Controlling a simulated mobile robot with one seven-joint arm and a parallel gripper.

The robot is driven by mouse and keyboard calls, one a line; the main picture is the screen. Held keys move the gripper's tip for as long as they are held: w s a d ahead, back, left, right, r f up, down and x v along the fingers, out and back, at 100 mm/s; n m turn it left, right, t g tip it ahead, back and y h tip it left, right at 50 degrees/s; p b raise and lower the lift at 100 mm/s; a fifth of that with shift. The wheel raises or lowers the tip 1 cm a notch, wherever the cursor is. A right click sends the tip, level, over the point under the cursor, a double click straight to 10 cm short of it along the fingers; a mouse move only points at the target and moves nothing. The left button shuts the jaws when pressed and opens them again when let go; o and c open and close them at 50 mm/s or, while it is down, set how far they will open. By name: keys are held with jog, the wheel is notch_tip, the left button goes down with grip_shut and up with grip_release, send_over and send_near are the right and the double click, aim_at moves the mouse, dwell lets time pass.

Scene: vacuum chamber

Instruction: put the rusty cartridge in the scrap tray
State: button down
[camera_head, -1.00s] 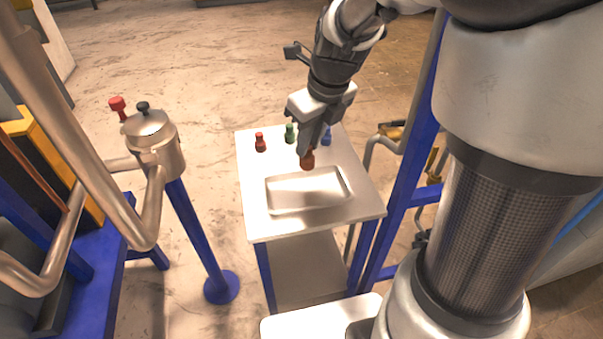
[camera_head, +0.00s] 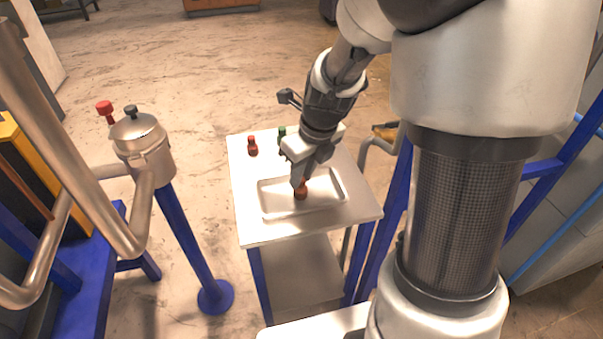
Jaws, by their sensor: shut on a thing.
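The rusty cartridge (camera_head: 300,193) is brown-orange and held in my gripper (camera_head: 300,182), which is shut on it and points down. The scrap tray (camera_head: 266,211) is a shallow white tray with a raised rim on the white table top. The cartridge is over the inside of the tray, near its middle. I cannot tell whether it touches the tray floor. The fingers hide the upper part of the cartridge.
On the table (camera_head: 240,165), a red cartridge (camera_head: 252,146) and a green cartridge (camera_head: 282,132) stand behind the tray. A metal vessel with a red knob (camera_head: 145,150) stands on a blue post to the left. Blue frame posts (camera_head: 385,225) stand close at the right.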

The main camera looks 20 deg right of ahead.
jog(key=c, duration=1.6)
grip_release()
jog(key=shift+c, duration=0.2)
jog(key=p+v, duration=0.3)
jog(key=v, duration=0.9)
jog(key=s+r+n+t, duration=0.1)
jog(key=s+n, duration=0.4)
jog(key=n, duration=0.5)
jog(key=s+a+r+n+t+h, duration=0.1)
jog(key=s+r+n, duration=0.3)
jog(key=n, duration=0.6)
jog(key=s+r+n, duration=0.2)
jog(key=s+n, duration=0.4)
jog(key=n, duration=0.4)
jog(key=shift+s+a+r+n+t, duration=0.15)
jog(key=shift+a+r+n+t, duration=0.15)
jog(key=shift+r+t, duration=0.1)
